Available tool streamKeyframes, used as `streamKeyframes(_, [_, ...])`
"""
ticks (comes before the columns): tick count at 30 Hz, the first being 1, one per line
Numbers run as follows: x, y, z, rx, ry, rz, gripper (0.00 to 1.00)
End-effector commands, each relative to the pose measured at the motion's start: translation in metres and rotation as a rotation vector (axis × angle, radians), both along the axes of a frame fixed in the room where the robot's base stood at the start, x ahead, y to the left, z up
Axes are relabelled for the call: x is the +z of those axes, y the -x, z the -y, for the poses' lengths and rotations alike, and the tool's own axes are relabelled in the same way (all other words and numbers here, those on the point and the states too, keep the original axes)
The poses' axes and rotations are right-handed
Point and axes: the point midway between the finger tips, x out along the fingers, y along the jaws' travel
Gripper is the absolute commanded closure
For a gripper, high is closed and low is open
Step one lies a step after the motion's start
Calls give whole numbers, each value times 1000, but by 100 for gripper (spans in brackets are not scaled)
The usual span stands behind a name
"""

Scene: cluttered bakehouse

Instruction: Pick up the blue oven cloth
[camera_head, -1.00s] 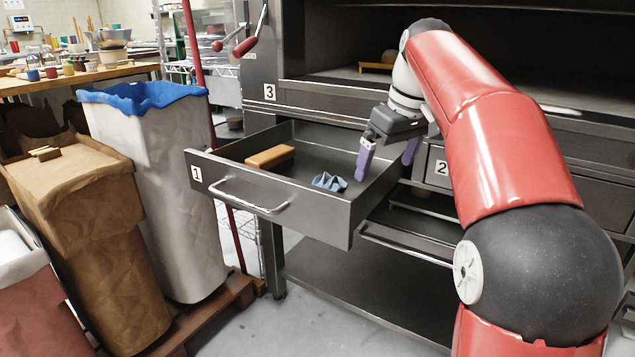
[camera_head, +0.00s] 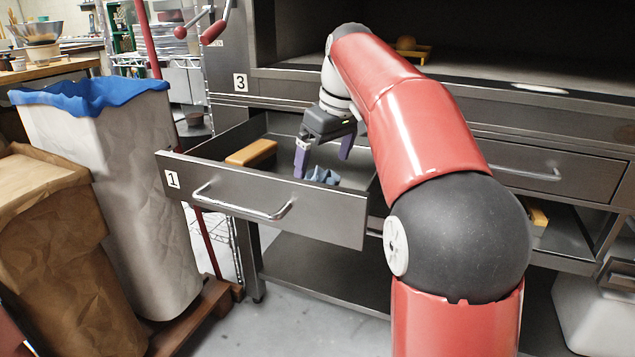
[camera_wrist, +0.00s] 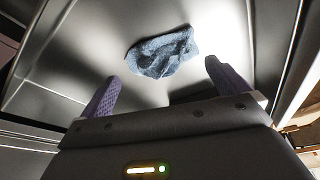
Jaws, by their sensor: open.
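The blue oven cloth (camera_head: 322,175) lies crumpled on the floor of the open drawer marked 1 (camera_head: 330,222). The drawer's front panel hides part of it in the head view. In the wrist view the whole cloth (camera_wrist: 162,52) shows, beyond the fingertips and roughly centred between them. My gripper (camera_head: 322,162) is open and empty, with its purple fingers reaching down into the drawer near the cloth. In the wrist view the fingers (camera_wrist: 160,75) stand apart, and neither touches the cloth.
A tan block (camera_head: 252,153) lies in the drawer, left of the cloth. Steel drawer walls surround my gripper. A white bin with a blue liner (camera_head: 105,165) and brown paper sacks (camera_head: 60,250) stand at the left. The oven opening is above.

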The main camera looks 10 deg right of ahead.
Motion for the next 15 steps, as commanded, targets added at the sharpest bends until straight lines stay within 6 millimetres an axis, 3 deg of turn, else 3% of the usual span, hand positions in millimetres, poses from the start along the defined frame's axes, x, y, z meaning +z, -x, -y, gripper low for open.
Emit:
streamKeyframes(1, [-12, -1, -2, 1, -1, -3, 0])
streamKeyframes(6, [-32, -6, -4, 0, 1, -2, 0])
streamKeyframes(15, [-35, -7, -5, 0, 1, 1, 0])
